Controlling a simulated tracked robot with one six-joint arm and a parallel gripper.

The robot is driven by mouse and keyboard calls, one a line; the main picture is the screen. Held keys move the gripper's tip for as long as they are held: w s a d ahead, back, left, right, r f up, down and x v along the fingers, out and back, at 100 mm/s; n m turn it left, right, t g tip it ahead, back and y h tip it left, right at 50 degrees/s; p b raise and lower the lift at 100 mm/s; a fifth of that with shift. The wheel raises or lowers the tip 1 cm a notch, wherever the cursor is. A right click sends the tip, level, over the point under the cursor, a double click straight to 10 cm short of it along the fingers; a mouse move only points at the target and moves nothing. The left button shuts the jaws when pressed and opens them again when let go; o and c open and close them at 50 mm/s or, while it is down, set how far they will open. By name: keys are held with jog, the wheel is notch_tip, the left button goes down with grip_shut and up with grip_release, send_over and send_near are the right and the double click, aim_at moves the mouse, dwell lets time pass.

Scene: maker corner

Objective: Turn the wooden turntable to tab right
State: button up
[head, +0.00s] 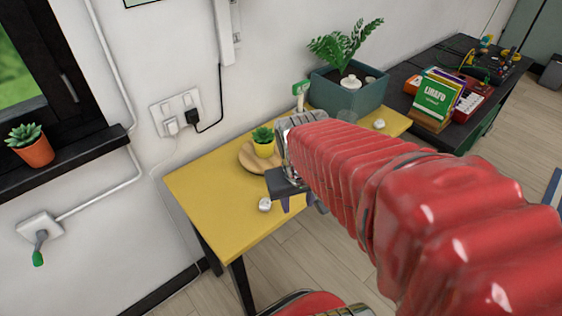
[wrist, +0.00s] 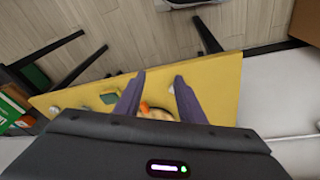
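The yellow table (head: 207,205) has white knob-like objects near its front (head: 265,204) and right end (head: 379,124). A grey-green planter (head: 350,92) stands at the back right. A black desk with books (head: 435,98) is beyond. The table's left part is clear.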

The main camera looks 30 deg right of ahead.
jog(key=s+d+f+n+t, duration=0.1)
jog(key=s+d+f, duration=0.1)
jog(key=d+f, duration=1.1)
jog(key=s+d+f+t, duration=0.1)
jog(key=s+d+f, duration=0.1)
jog(key=d+f, duration=1.05)
jog(key=w+a+f+n+t+y, duration=0.2)
jog(key=w+a+t, duration=0.5)
jog(key=a, duration=0.1)
jog(key=w+a+r+n+t+y, duration=0.1)
jog(key=a+r+t, duration=0.1)
jog(key=r, duration=0.4)
jog(key=w+a+r+n+t+y, duration=0.1)
jog(key=r+t, duration=0.3)
jog(key=r, duration=0.2)
jog(key=shift+w+a, duration=0.2)
jog(key=shift+a, duration=0.15)
jog(key=shift+w, duration=0.15)
jog(key=shift+w+a, duration=0.3)
jog(key=shift+w, duration=1.95)
jog(key=shift+w+a, duration=0.35)
jog(key=shift+w, duration=1.9)
jog(key=shift+w+a, duration=0.3)
jog(key=shift+w, duration=1.95)
